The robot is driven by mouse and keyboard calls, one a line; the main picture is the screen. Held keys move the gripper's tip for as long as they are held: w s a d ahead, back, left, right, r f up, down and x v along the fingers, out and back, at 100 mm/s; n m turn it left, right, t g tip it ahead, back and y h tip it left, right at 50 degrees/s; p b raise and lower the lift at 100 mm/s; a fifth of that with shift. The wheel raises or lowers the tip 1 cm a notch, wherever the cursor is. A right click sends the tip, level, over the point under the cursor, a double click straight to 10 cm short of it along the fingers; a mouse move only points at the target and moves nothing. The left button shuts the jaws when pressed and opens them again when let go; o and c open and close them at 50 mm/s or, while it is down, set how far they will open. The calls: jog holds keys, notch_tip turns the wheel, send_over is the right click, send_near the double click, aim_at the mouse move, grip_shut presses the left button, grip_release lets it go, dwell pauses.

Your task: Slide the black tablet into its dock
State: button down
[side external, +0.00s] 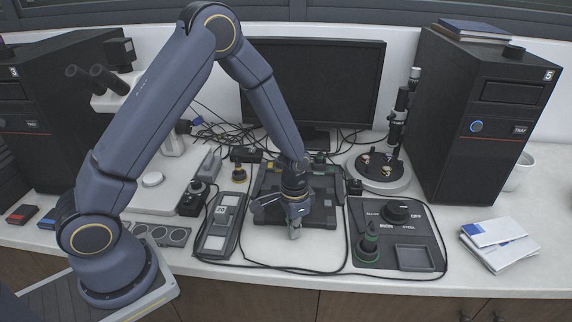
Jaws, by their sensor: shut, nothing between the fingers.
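My gripper (295,231) is shut and empty, pointing down over the front part of the bench near the middle. Behind it and partly hidden by it lies a dark, flat tray-like unit (325,185) with several small parts on it. I cannot tell whether this is the black tablet or its dock. No separate black tablet can be clearly made out. A dark control panel (437,230) with a large knob (397,212) and a grey rectangular recess (415,257) lies to the right of my gripper, apart from it.
A green-and-black knob-like part (370,243) stands on the panel's left. A grey device (218,225) marked 20 lies left of my gripper. Black cables run around these. A microscope-like stand (385,170), a monitor (318,85) and a computer tower (480,115) stand behind. Papers (497,243) lie right.

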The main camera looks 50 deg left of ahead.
aim_at(285, 230)
jog(key=shift+s+a, duration=0.85)
jog(key=shift+w+a, duration=0.7)
jog(key=shift+w, duration=0.05)
jog(key=shift+s+d, duration=0.45)
jog(key=shift+w+d, duration=0.9)
